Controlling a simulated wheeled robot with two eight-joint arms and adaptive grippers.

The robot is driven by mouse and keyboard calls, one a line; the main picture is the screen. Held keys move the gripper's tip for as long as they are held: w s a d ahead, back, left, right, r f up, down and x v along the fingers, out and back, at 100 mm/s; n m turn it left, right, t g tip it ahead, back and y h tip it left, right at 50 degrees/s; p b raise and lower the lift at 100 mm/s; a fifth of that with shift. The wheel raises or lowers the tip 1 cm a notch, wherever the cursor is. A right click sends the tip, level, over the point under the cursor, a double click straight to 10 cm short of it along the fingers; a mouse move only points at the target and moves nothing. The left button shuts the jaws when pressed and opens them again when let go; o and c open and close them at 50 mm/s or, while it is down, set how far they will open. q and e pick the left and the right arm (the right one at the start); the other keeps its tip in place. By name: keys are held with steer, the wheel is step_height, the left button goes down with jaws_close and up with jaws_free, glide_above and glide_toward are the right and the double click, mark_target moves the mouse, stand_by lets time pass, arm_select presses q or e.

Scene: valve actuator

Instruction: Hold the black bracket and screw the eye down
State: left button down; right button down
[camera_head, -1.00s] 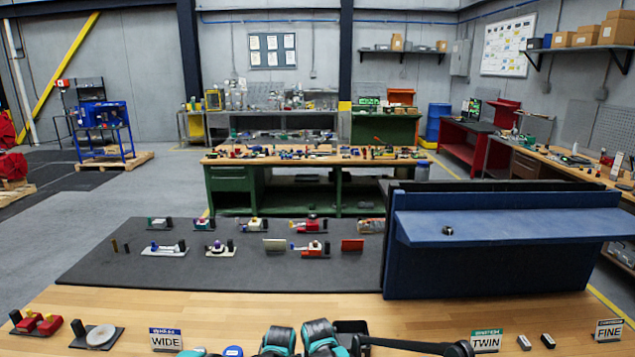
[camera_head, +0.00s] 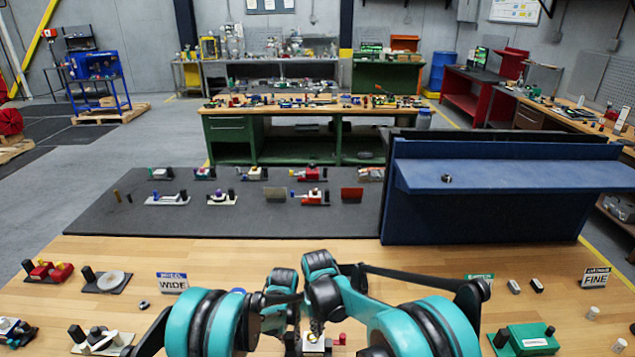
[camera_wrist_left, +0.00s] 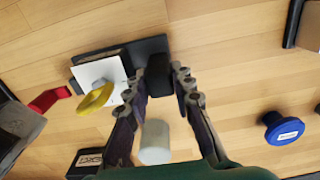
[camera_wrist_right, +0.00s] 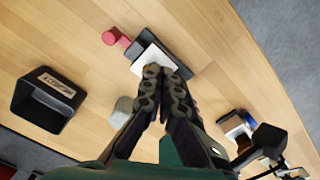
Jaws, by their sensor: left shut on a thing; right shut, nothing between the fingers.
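The black bracket (camera_wrist_left: 159,72) stands at one end of a dark base plate in the left wrist view. My left gripper (camera_wrist_left: 158,83) is shut on it, one finger on each side. Beside it on the same plate is a white block (camera_wrist_left: 90,73) with the yellow eye (camera_wrist_left: 95,96), a ring, over it. My right gripper (camera_wrist_right: 165,78) is shut and empty, its fingertips over the white block (camera_wrist_right: 150,55) in the right wrist view. The fingers hide most of the eye there, so I cannot tell whether they touch it. In the head view my arms partly hide this assembly.
A red peg (camera_wrist_right: 114,37) stands near the plate. A black open box (camera_wrist_right: 48,98) and a pale block (camera_wrist_right: 124,108) are nearby. A blue knob (camera_wrist_left: 284,128) lies on the wooden table. A green block (camera_head: 526,338) and blue shelf (camera_head: 520,176) are to the right.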

steer(key=shift+r, duration=0.9)
steer(key=shift+d, duration=0.15)
steer(key=shift+d+f, duration=0.15)
steer(key=shift+f, duration=1.4)
steer(key=shift+d+f, duration=0.15)
steer(key=shift+f, duration=1.35)
steer(key=shift+w+a, duration=0.4)
steer(key=shift+w, duration=0.1)
steer(key=shift+s+a, duration=0.25)
steer(key=shift+a, duration=0.2)
